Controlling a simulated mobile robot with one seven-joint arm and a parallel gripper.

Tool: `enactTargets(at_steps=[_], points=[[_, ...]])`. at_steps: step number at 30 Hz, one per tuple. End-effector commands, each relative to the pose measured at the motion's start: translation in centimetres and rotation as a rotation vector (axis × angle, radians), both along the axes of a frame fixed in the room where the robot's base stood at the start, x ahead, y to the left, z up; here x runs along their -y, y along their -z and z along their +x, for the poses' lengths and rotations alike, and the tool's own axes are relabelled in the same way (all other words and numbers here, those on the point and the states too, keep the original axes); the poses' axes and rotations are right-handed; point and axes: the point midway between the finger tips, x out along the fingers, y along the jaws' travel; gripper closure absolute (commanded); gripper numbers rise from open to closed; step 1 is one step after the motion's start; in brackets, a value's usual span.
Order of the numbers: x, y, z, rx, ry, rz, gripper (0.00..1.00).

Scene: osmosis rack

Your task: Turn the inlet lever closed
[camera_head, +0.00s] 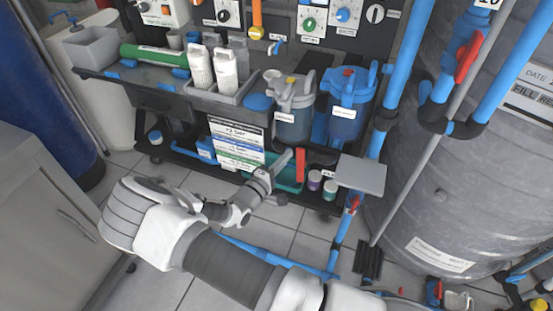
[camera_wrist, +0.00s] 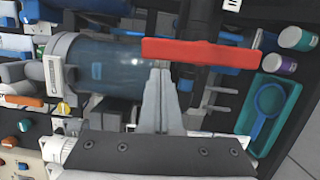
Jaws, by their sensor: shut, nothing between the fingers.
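In the wrist view the red lever (camera_wrist: 205,54) lies crosswise, a long flat bar. My gripper (camera_head: 289,155) is just left of the lever in the head view. In the wrist view my gripper (camera_wrist: 160,72) is shut, its fingertips at the lever's edge near its left end. I cannot tell whether they touch it. The lever's pivot and any inlet label are not readable.
Other red levers sit on the blue pipe (camera_head: 353,203) and by the tank (camera_head: 468,58). A clear housing (camera_wrist: 105,66) stands close to my fingers. Tiled floor is open in front.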

Motion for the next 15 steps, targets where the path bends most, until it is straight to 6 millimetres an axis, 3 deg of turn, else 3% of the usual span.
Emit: enactTargets(at_steps=[15], points=[[0.49,-0.35,-0.21,0.0,0.001,0.0,1.0]])
